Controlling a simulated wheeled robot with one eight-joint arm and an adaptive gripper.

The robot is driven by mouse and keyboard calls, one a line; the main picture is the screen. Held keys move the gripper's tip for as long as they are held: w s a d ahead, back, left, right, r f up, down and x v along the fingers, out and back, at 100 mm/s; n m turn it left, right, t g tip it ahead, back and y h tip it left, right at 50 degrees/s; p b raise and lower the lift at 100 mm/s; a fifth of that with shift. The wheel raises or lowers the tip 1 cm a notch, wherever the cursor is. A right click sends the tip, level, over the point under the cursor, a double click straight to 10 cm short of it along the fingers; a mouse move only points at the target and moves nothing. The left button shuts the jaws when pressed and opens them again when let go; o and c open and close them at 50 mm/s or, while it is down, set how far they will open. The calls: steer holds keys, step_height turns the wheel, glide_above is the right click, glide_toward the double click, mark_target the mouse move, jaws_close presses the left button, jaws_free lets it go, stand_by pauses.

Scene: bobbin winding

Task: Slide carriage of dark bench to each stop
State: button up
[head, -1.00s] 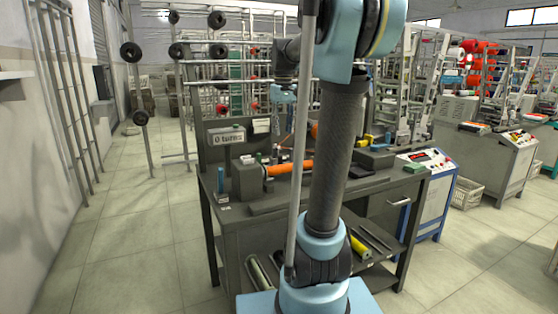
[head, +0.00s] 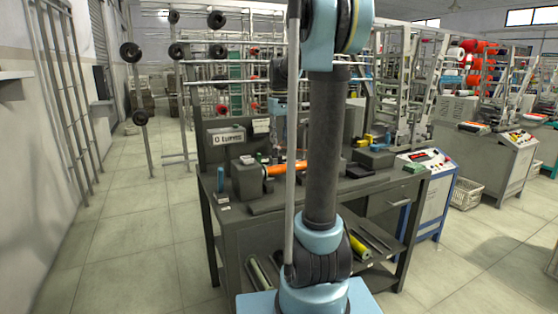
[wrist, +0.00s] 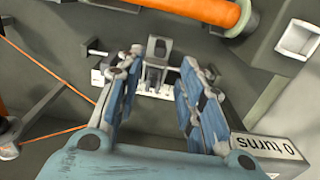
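The dark bench (head: 300,205) stands in front of me with an orange bobbin (head: 288,168) lying along its top. The bobbin also shows at the top of the wrist view (wrist: 195,10). A small grey, upright carriage-like block (wrist: 157,50) sits on a pale rail (wrist: 98,77) in the wrist view. My gripper (wrist: 162,68) is open, its two blue fingers apart on either side of the block. I cannot tell whether either finger touches it. In the head view my gripper (head: 278,132) is above the bench's back part, partly hidden by my arm.
A "0 turns" sign (wrist: 268,148) is close to the right finger. Orange thread (wrist: 45,65) runs at the left. A blue-and-white control cabinet (head: 430,195) stands right of the bench. Clear floor (head: 120,235) lies to the left.

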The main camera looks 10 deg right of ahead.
mark_target(280, 157)
step_height(280, 157, down, 9)
steer(key=shift+f, duration=0.15)
stand_by(0.4)
jaws_close()
